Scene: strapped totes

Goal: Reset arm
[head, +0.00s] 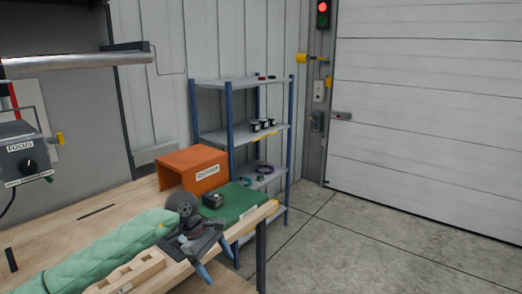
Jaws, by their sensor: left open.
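My left gripper (215,260) is in the head view at the front edge of the wooden table, low in the picture. Its two blue-tipped fingers are spread apart, with nothing visible between them. My left arm, in a green quilted sleeve, comes in from the lower left over the table. The gripper is in front of a green mat (246,198) and appears apart from the small dark box (213,200) on it. My right gripper is not in view. No strapped tote shows.
An orange open-sided cover (190,168) stands at the back of the table (85,222). A wooden slotted block (130,272) lies beside my arm at the front edge. A blue-post shelf (240,135) stands behind. The floor (380,240) to the right is clear.

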